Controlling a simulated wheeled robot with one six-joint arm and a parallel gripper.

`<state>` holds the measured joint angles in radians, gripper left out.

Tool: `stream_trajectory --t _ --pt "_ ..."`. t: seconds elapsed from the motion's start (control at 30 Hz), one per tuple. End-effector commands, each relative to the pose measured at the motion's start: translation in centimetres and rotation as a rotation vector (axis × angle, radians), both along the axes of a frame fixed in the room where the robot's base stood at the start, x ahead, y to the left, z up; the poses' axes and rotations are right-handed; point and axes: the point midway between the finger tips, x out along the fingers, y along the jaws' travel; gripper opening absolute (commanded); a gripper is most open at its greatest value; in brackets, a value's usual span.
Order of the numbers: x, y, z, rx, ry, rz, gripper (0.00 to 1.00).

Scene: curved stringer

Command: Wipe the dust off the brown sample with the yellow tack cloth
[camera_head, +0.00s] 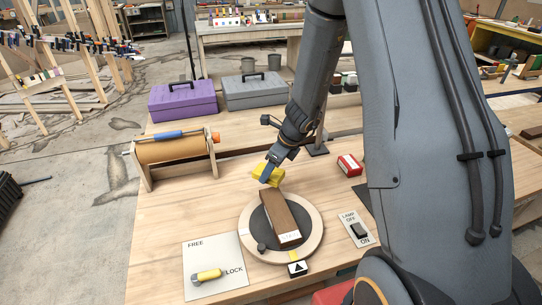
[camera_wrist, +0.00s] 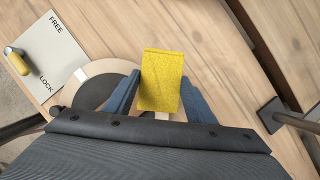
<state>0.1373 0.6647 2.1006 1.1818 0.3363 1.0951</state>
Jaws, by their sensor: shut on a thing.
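The brown sample (camera_head: 281,217) is a long block lying on the round turntable (camera_head: 312,243) in the head view. Pale marking shows at its near end. My gripper (camera_head: 267,179) is shut on the yellow tack cloth (camera_head: 272,172), just beyond the far end of the sample. In the wrist view the cloth (camera_wrist: 162,78) sits between the two blue fingers of my gripper (camera_wrist: 160,100). Part of the turntable (camera_wrist: 82,72) shows at the left there; I cannot make out the sample in that view. Whether the cloth touches anything is unclear.
A FREE/LOCK plate (camera_head: 228,250) has a yellow lever (camera_head: 207,275) beside LOCK. A lamp switch plate (camera_head: 354,222) is right of the turntable, a red box (camera_head: 350,165) behind it. A brown roll (camera_head: 172,150) and purple (camera_head: 183,99) and grey (camera_head: 255,91) toolboxes stand farther back.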

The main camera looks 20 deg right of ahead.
Motion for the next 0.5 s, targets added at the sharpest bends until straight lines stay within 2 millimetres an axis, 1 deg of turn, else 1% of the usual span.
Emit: stream_trajectory --t 0.03,0.3,0.5 --pt "-0.1 0.0 0.7 0.0 0.0 0.0 0.29" --pt "0.0 0.1 2.8 0.0 -0.002 0.003 0.29" --pt "0.0 0.1 3.8 0.001 -0.001 0.003 0.29"
